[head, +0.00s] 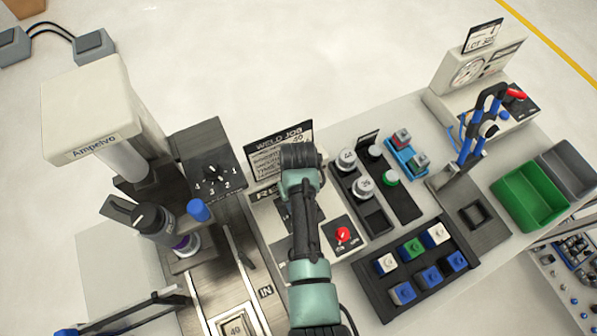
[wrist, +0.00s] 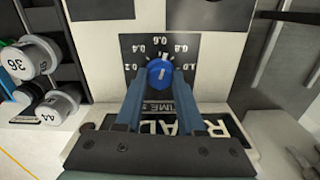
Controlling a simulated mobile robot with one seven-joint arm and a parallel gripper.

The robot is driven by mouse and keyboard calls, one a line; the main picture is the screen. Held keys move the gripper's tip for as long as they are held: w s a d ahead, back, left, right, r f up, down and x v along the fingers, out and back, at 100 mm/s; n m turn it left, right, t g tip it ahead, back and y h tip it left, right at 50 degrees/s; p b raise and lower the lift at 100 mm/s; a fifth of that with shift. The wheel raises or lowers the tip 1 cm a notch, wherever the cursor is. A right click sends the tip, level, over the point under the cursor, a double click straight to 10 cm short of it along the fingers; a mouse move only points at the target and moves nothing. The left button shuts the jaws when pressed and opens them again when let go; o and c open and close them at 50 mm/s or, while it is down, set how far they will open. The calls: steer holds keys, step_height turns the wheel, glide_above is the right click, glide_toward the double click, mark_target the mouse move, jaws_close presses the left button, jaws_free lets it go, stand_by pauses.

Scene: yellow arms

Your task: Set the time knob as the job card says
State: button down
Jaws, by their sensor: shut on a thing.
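The time knob (wrist: 159,70) is a blue dial in the wrist view, on a dark plate marked 0.2 to 1.0 and labelled TIME. Its white pointer line is near upright, around the 0.6 mark; the exact setting is hard to tell. My gripper (wrist: 160,84) is shut on the knob, one blue finger on each side. In the head view my arm hides the knob and the gripper. The job card (head: 266,158), headed WELD JOB, stands behind my arm. Part of its text is hidden, and the time line is too small to read.
A red switch (head: 343,234) sits on the panel right of my arm. White knobbed weights (head: 347,160) stand in a rack beyond it. A tray of coloured blocks (head: 383,290) lies at front right. A spot welder (head: 100,110) stands at left, with another dial (head: 212,173) beside it.

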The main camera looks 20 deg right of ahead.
steer(key=shift+r+n, duration=0.1)
steer(key=shift+n, duration=1.3)
steer(key=shift+w, duration=0.1)
steer(key=c, duration=0.5)
jaws_free()
step_height(320, 180, up, 13)
steer(key=shift+f+b, duration=0.1)
steer(key=shift+b, duration=0.65)
